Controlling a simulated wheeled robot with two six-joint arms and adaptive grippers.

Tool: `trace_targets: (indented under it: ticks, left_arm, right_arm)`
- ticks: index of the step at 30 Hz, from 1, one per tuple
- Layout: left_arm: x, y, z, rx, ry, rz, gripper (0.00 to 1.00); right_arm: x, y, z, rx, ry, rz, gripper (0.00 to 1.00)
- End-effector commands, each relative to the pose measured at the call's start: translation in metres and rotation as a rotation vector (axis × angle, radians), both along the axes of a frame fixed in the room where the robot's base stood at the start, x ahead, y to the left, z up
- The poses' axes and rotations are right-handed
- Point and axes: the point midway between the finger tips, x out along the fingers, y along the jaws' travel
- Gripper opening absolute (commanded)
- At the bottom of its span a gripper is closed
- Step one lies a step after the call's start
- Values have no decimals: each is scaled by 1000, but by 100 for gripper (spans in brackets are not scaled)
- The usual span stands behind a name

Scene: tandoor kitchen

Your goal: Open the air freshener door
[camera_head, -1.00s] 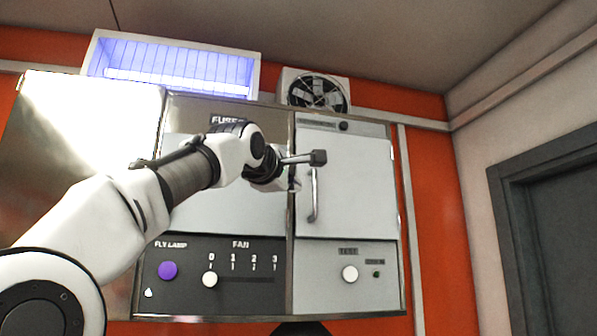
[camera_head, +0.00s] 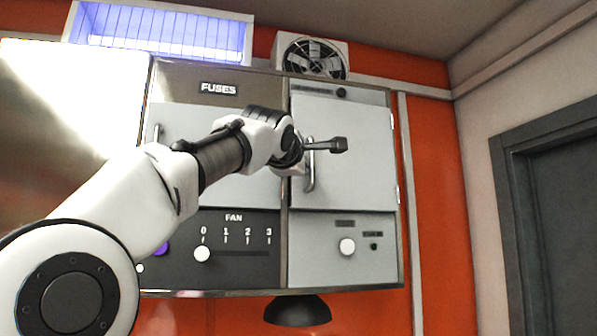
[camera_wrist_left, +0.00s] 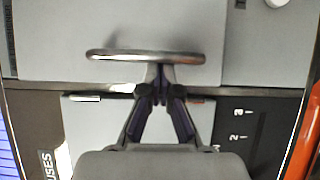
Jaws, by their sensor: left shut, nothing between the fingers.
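The right-hand door (camera_head: 362,150) of the wall cabinet is pale grey and looks shut. In the left wrist view the handle (camera_wrist_left: 140,56) lies crosswise just beyond the shut, empty fingertips (camera_wrist_left: 160,78). I cannot tell whether they touch it. My right gripper is in neither view.
A fuses door (camera_head: 172,125), partly behind my left arm, is to the left. Below are a fan knob (camera_head: 202,254) and a white knob (camera_head: 347,246). A lit fly lamp (camera_head: 160,35) and a fan (camera_head: 312,58) sit on top. A dark dome (camera_head: 297,311) shows beneath.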

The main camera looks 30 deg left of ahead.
Motion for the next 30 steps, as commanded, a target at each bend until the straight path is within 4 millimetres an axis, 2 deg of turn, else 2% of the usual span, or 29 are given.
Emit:
trace_targets:
  ticks: [12, 20, 30]
  left_arm:
    - [-20, -50, -1, 2, -3, 287, 0]
    - [-25, -62, 0, 1, -2, 295, 0]
    - [-24, -61, 1, 0, 0, 294, 0]
  right_arm:
    - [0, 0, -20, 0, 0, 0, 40]
    - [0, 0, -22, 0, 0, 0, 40]
    - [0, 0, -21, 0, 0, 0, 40]
